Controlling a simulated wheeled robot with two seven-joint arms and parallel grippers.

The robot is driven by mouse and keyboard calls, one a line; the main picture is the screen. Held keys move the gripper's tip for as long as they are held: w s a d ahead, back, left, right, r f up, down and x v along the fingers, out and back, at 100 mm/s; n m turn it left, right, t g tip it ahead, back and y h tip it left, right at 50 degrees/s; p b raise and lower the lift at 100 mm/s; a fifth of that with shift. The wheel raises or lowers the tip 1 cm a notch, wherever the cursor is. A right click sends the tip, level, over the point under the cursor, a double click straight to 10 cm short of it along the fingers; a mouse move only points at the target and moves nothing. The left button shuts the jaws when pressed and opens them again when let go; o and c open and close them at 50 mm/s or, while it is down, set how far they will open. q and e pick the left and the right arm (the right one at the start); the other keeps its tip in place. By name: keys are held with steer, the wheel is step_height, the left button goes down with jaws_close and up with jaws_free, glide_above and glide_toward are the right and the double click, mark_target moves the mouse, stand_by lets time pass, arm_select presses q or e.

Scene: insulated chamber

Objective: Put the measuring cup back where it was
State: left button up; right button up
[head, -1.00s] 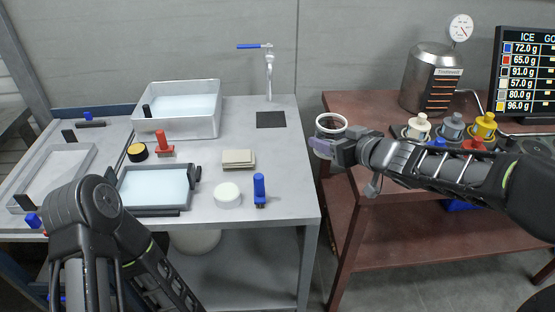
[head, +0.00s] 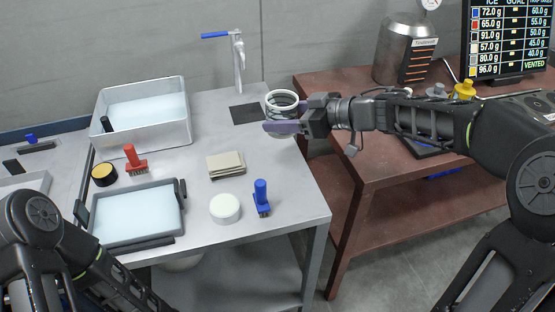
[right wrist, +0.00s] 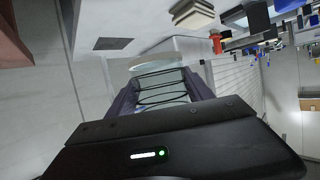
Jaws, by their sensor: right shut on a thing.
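The measuring cup (head: 282,101) is a clear round vessel with dark lines around it. My right gripper (head: 283,128) is shut on it and holds it upright in the air by the grey table's right edge, near the dark square (head: 245,114) below the tap. In the right wrist view the cup (right wrist: 160,88) sits between the two fingers, its pale rim pointing away from the palm. My left arm shows at the lower left of the head view, but its gripper is not visible.
The grey table (head: 285,195) holds a white basin (head: 145,135), a shallow tray (head: 135,235), a red brush (head: 134,160), a blue brush (head: 261,198), stacked plates (head: 226,165) and a white round block (head: 225,208). A brown table (head: 360,170) with a steel canister (head: 403,50) stands right.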

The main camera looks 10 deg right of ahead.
steer(key=shift+f, duration=0.1)
steer(key=b, duration=0.2)
glide_above(282, 162)
steer(key=shift+f, duration=2.45)
step_height(282, 162, down, 5)
steer(key=shift+w+r+b, duration=0.1)
steer(key=shift+b, duration=0.85)
steer(key=shift+f, duration=0.3)
steer(key=o, duration=1.6)
steer(key=shift+r, duration=0.15)
